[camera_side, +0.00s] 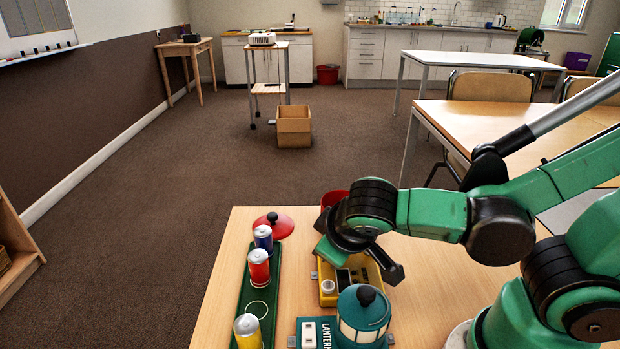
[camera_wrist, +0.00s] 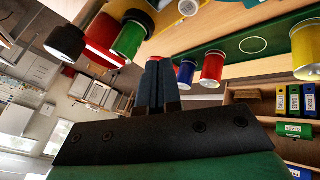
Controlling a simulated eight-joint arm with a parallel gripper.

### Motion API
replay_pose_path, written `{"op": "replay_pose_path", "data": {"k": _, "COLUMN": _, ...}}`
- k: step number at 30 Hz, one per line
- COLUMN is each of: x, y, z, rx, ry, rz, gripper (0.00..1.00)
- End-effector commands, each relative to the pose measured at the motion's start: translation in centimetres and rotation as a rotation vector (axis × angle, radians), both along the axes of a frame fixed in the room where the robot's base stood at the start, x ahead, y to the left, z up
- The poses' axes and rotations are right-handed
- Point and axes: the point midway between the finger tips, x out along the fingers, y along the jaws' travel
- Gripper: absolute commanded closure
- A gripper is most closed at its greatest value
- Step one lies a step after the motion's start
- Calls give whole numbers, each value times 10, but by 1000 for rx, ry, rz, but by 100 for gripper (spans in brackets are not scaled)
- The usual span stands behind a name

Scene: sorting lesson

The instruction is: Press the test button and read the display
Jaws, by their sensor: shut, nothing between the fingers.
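A yellow tester box (camera_side: 328,299) sits on the wooden table in the side view. It has a white round part (camera_side: 328,286) and dark panels on top. My wrist hides part of the box, and I cannot make out a test button or any reading. In the wrist view the tester's yellow body (camera_wrist: 166,19) is at the top edge. My gripper (camera_wrist: 157,68) is shut and empty in that view. I cannot tell whether its tips touch the tester. A green cell (camera_wrist: 128,40) shows left of the tester in the wrist view.
A green tray (camera_side: 242,291) holds blue (camera_side: 263,238), red (camera_side: 259,268) and yellow (camera_side: 247,332) cells and one empty ring. A red lid (camera_side: 281,225) lies behind. A red cup (camera_side: 334,198) stands behind.

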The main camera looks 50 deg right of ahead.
Motion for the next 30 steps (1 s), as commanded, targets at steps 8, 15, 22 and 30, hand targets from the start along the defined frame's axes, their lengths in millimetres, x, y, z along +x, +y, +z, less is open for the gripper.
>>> {"op": "replay_pose_path", "data": {"k": 8, "x": 8, "y": -28, "z": 23, "rx": 307, "ry": -35, "rz": -29, "gripper": 100}}
{"op": "replay_pose_path", "data": {"k": 15, "x": 12, "y": -39, "z": 41, "rx": 416, "ry": -123, "rz": -44, "gripper": 100}}
{"op": "replay_pose_path", "data": {"k": 22, "x": 12, "y": -38, "z": 41, "rx": 416, "ry": -122, "rz": -40, "gripper": 100}}
{"op": "replay_pose_path", "data": {"k": 30, "x": 13, "y": -31, "z": 46, "rx": 269, "ry": 12, "rz": 206, "gripper": 100}}
